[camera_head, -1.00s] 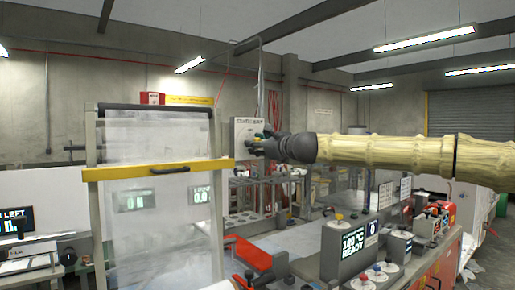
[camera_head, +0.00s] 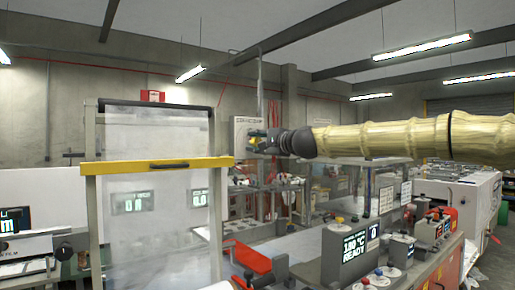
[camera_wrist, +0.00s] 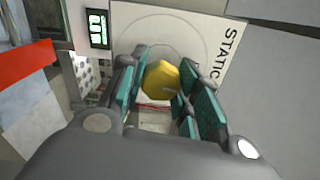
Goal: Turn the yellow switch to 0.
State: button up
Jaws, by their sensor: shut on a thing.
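The yellow switch (camera_wrist: 162,78) is a rounded knob on a pale panel (camera_wrist: 225,28) lettered "STATIC" in the wrist view. My gripper (camera_wrist: 165,92) has its green-padded fingers on both sides of the knob and is shut on it. In the head view my gripper (camera_head: 262,141) is at the panel (camera_head: 240,124), at the end of my yellow-sleeved arm. The fingers cover part of the panel there. I cannot read a 0 mark or the knob's setting.
A frame with a translucent sheet and yellow crossbar (camera_head: 125,167) stands left of the panel. A red tray (camera_head: 247,257) and a grey unit reading "READY" (camera_head: 350,250) are below. A bench with several devices and a white machine (camera_head: 475,200) are at the right.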

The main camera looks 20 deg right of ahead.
jog(key=shift+n+b, duration=0.4)
jog(key=shift+n, duration=0.4)
jog(key=o, duration=1)
jog(key=shift+v, duration=6)
